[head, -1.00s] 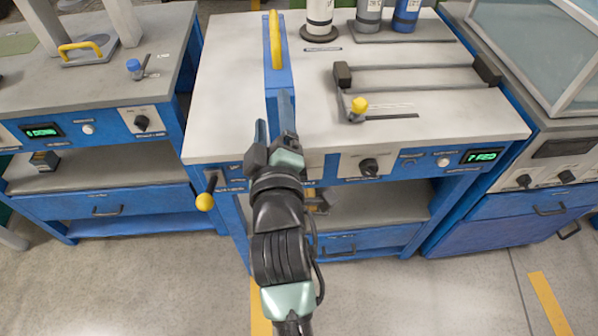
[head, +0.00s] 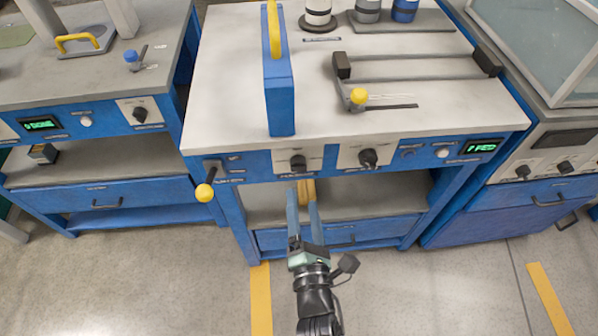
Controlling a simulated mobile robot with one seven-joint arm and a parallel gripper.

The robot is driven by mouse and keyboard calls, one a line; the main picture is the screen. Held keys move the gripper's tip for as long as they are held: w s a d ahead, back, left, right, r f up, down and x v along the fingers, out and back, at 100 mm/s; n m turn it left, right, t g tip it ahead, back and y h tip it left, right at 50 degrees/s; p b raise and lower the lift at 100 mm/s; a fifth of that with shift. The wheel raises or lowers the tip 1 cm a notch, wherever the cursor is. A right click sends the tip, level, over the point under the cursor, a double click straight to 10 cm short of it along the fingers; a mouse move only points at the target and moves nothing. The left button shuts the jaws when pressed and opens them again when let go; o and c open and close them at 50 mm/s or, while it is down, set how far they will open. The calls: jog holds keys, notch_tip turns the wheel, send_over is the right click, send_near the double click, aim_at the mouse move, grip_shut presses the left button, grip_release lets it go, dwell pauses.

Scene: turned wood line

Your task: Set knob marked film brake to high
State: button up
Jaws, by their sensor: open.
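The middle station's blue front panel carries two black knobs on pale plates, a left knob (head: 297,162) and a right knob (head: 368,158). Their labels are too small to read, so I cannot tell which is marked film brake or where high lies. My gripper (head: 302,192) is open, its two long blue fingers pointing toward the panel. Its fingertips show just below the left knob, apart from it as far as I can tell. Neither knob is covered.
A yellow-ended lever (head: 205,192) sticks out at the panel's left end. A green display (head: 480,148) is at its right. A tall blue plate with a yellow handle (head: 274,35) stands on the worktop (head: 225,95). A shelf lies below the panel.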

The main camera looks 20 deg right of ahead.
aim_at(299, 172)
jog(key=x, duration=0.8)
jog(key=shift+w+b, duration=0.15)
jog(key=shift+b, duration=0.25)
jog(key=shift+c, duration=0.3)
grip_shut()
